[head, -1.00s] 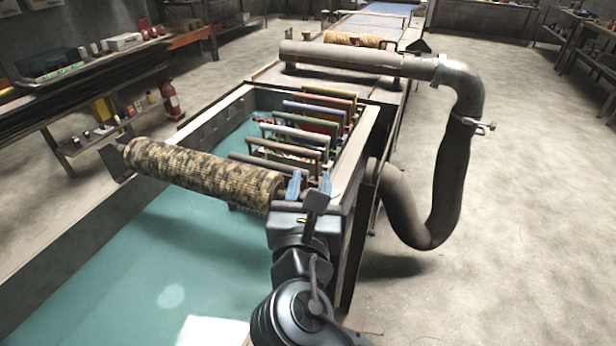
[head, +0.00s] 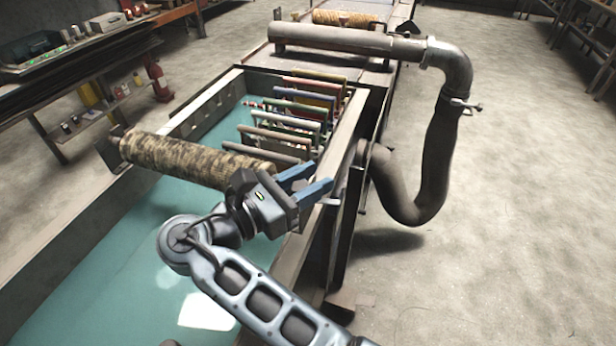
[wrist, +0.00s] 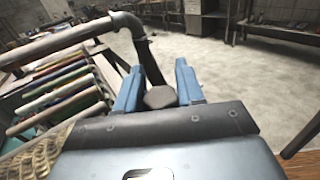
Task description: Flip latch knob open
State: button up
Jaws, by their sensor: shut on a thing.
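My gripper (head: 308,182) is at the right rim of the tank, just right of the mesh tube's near end, with its blue fingers pointing right. The wrist view shows its two fingers (wrist: 158,88) on either side of a dark grey knob (wrist: 160,97), shut on it. I take this to be the latch knob; its base and the latch are hidden. The tan and black mesh tube (head: 190,158) lies across the tank. Its right end is partly behind my gripper, and its mesh shows at lower left in the wrist view (wrist: 38,155).
The tank's right rim (head: 345,140) runs away from me, with teal liquid (head: 110,240) inside. Several coloured bars (head: 300,110) stand in the tank beyond the tube. A large grey pipe (head: 440,130) bends down on the right. The floor at right is clear.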

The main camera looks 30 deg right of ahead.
jog(key=shift+s+m+g, duration=0.15)
jog(key=shift+m+g, duration=0.75)
jog(key=shift+g, duration=0.5)
jog(key=shift+f+m+g, duration=0.1)
jog(key=shift+m+g, duration=0.2)
jog(key=shift+g, duration=0.2)
jog(key=o, duration=1)
jog(key=shift+c, duration=0.2)
jog(key=w+a+b, duration=0.1)
jog(key=a+b, duration=0.2)
jog(key=a, duration=0.4)
jog(key=shift+w+a, duration=0.15)
jog(key=shift+a, duration=0.2)
